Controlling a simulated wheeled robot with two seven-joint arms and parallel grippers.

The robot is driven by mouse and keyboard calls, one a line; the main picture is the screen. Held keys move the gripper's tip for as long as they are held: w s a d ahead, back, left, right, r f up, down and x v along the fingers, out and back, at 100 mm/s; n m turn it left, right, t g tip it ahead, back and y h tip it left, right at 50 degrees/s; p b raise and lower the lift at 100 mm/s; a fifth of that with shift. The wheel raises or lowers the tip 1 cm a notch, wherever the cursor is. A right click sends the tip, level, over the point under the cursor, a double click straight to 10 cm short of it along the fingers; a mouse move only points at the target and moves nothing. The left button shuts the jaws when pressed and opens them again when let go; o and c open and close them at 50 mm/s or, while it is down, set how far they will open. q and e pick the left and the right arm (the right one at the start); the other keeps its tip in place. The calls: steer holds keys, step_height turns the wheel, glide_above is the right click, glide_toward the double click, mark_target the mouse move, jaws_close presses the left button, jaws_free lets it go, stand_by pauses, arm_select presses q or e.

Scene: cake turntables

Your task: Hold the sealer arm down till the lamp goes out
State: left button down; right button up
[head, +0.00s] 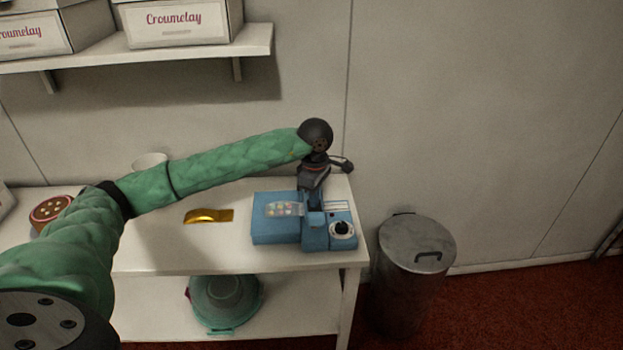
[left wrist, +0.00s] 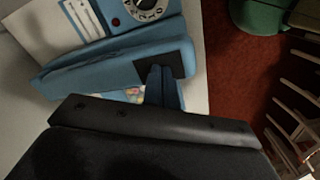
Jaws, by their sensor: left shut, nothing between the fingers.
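The blue sealer (head: 275,232) stands on the table near its right end, with a dial on its right part. A clear bag with coloured pieces (head: 285,209) lies on it. In the left wrist view the blue sealer arm (left wrist: 95,66) has a dark pad (left wrist: 182,58) at its end. My left gripper (head: 314,196) is shut and empty, pointing down at the sealer. In the left wrist view its fingertips (left wrist: 160,72) are at the dark pad and look to touch it. A small dark red lamp (left wrist: 116,22) shows beside the dial; I cannot tell whether it is lit. My right gripper is not in view.
A golden object (head: 208,216) lies on the table left of the sealer. A round brown tin (head: 50,212) and a white bowl (head: 150,160) are further left. A lidded metal bin (head: 415,265) stands right of the table. A shelf with boxes (head: 180,22) hangs above.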

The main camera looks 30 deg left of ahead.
arm_select(q)
steer(key=shift+s+d+f+b, duration=0.1)
steer(key=shift+f+b, duration=0.45)
steer(key=shift+f, duration=0.2)
steer(key=shift+s+d+f+b, duration=0.1)
steer(key=shift+s+f+b, duration=0.05)
steer(key=shift+f+b, duration=1)
steer(key=shift+r, duration=0.15)
stand_by(0.8)
step_height(320, 180, up, 16)
steer(key=p, duration=0.4)
stand_by(1.1)
stand_by(0.4)
